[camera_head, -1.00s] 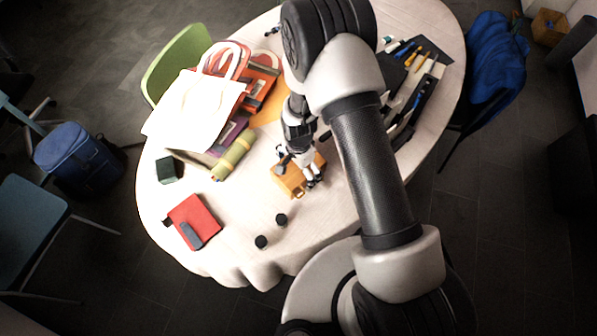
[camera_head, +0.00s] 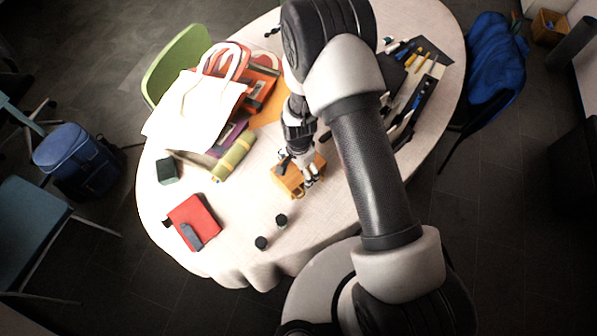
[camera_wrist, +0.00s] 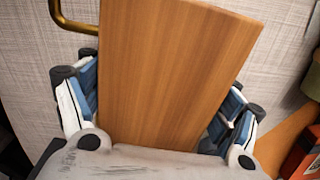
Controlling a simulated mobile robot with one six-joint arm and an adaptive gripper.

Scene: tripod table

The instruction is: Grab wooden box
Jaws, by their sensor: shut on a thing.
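The wooden box (camera_wrist: 175,75) fills the middle of the wrist view, with a brass handle (camera_wrist: 62,20) at its upper left. My gripper (camera_wrist: 160,108) has one blue-padded finger on each side of the box and is shut on it. In the head view the box (camera_head: 284,181) is on the cloth-covered table (camera_head: 240,250), partly hidden by my gripper (camera_head: 304,176), which reaches it from above. I cannot tell whether the box is resting on the table or slightly lifted.
A white bag (camera_head: 195,112) and a yellow-green roll (camera_head: 232,157) lie to the left. Tools on a dark mat (camera_head: 432,53) lie at the right. The table's front is mostly clear.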

